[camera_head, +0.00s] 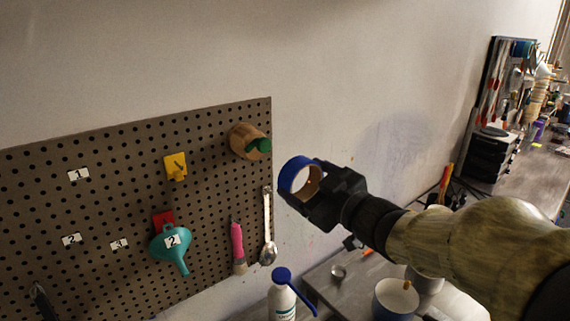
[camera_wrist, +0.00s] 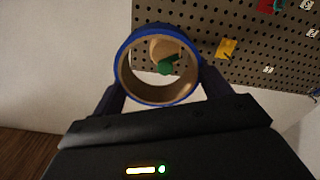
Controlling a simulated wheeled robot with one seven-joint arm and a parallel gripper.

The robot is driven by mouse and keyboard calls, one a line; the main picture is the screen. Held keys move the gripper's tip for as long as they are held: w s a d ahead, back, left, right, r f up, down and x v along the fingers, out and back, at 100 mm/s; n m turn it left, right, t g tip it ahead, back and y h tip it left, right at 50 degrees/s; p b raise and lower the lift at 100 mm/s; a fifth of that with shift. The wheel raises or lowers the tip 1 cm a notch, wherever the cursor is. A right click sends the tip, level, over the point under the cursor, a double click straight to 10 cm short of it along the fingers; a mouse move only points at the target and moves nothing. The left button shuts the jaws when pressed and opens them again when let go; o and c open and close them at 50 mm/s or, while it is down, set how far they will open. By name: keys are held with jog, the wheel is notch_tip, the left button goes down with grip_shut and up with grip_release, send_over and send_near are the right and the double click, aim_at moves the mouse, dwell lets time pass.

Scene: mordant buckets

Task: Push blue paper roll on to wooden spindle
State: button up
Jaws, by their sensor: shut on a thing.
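The blue paper roll (camera_head: 291,172) is a short ring with a brown inner core. My gripper (camera_head: 305,185) is shut on it and holds it in the air, to the right of the pegboard's right edge in the head view. In the wrist view the roll (camera_wrist: 122,62) sits between the fingers of my gripper (camera_wrist: 158,88), its open hole facing the board. The wooden spindle (camera_head: 240,139) sticks out near the pegboard's upper right corner and has a green end piece (camera_head: 262,145). In the wrist view the spindle (camera_wrist: 160,48) shows through the roll's hole, apart from the roll.
The pegboard (camera_head: 120,165) also holds a yellow hook (camera_head: 175,166), a teal funnel (camera_head: 171,243), a pink-handled tool (camera_head: 237,243) and a metal spoon (camera_head: 267,225). Bare wall is behind my gripper.

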jog(key=w+d+f+m+t+h, duration=0.1)
jog(key=w+d+f, duration=0.15)
jog(key=f, duration=0.35)
jog(key=w+d+f+m+h+b, duration=0.1)
jog(key=w+f, duration=0.3)
jog(key=f, duration=0.2)
jog(key=w+d+f+m+t+h, duration=0.1)
jog(key=w+d+f, duration=0.15)
jog(key=f, duration=0.35)
jog(key=d+f+m+h, duration=0.2)
jog(key=d+f+h, duration=0.1)
jog(key=f, duration=0.7)
jog(key=d+f+m+t+h, duration=0.1)
jog(key=d+f+h, duration=0.3)
jog(key=f, duration=0.6)
jog(key=shift+d+m+b, duration=0.45)
jog(key=shift+d+m, duration=0.05)
jog(key=shift+d, duration=0.35)
jog(key=shift+s+f, duration=0.1)
jog(key=shift+f, duration=0.05)
